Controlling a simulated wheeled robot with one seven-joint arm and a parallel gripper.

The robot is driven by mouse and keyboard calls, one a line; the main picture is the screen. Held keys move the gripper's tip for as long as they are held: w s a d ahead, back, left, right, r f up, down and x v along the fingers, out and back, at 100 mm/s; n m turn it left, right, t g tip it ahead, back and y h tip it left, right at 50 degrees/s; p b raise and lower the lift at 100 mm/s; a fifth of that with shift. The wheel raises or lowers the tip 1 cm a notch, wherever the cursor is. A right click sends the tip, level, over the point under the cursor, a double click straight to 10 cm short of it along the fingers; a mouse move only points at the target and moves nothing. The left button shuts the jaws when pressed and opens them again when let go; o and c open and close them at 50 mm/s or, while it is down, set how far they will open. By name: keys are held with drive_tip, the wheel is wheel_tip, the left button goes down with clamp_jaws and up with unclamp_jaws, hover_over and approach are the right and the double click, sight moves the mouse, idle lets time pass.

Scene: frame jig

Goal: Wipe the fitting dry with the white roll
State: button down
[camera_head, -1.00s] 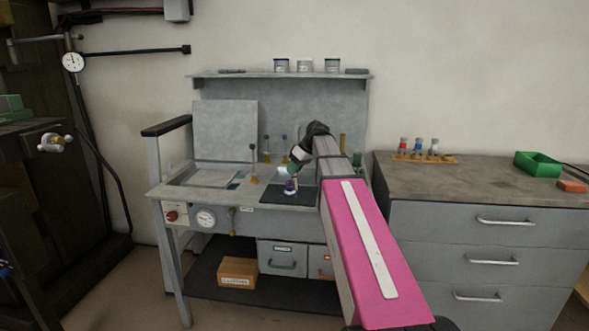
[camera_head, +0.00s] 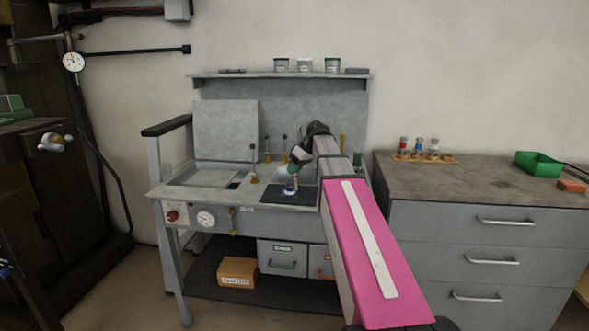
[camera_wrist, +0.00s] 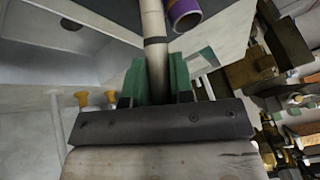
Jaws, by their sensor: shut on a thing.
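My gripper (camera_head: 294,168) is over the dark mat (camera_head: 273,198) on the grey bench. In the wrist view its green fingers (camera_wrist: 156,80) are shut on a slim off-white roll (camera_wrist: 153,22) with a dark band, which points away from the fingers. A purple, hollow-ended piece, which looks like the fitting (camera_wrist: 184,13), is just right of the roll's far part, cut by the top edge. I cannot tell whether they touch. In the head view the fitting (camera_head: 290,188) is a small purple spot on the mat below my gripper.
Several upright rods with knobs, one of them near the front (camera_head: 253,165), stand left of and behind my gripper. A back panel and shelf (camera_head: 280,75) close off the bench's rear. A drawer cabinet (camera_head: 480,178) stands at right with a small rack (camera_head: 425,157) and green bin (camera_head: 538,164).

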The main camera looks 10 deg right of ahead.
drive_tip(key=shift+s+a, duration=0.1)
drive_tip(key=shift+s, duration=0.15)
drive_tip(key=shift+w, duration=0.1)
drive_tip(key=shift+w+d, duration=0.25)
drive_tip(key=shift+w, duration=0.5)
drive_tip(key=shift+s+a, duration=0.25)
drive_tip(key=shift+s, duration=0.65)
drive_tip(key=shift+r, duration=3.55)
